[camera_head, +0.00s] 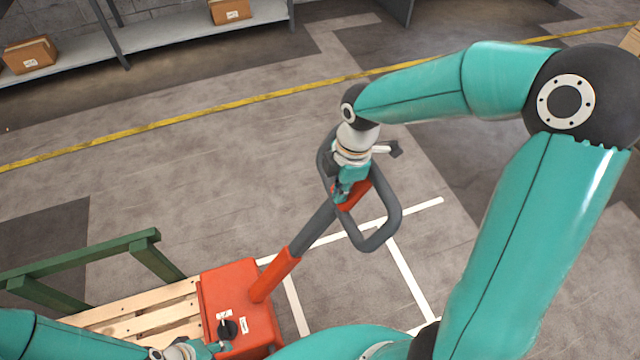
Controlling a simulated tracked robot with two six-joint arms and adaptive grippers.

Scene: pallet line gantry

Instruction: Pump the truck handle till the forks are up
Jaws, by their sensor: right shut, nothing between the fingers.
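The pallet truck has a red body (250,285) at the bottom of the view. Its handle (388,225) is a dark grey loop with a red part at its lower crossbar, on a grey shaft with a red sleeve that leans up and right. My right gripper (345,192) is at the loop, over its red part. It is shut with nothing between the fingers; I cannot tell if it touches the handle. My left gripper (212,350) is beside the truck body at the bottom edge, mostly cut off, its fingers unclear. The forks are not visible.
A wooden pallet (150,305) lies left of the truck body, with a green rail (80,260) above it. White floor lines (410,275) run right of the truck. A shelf (160,38) with cardboard boxes (30,54) stands at the back, beyond a yellow line (190,118). The floor between is clear.

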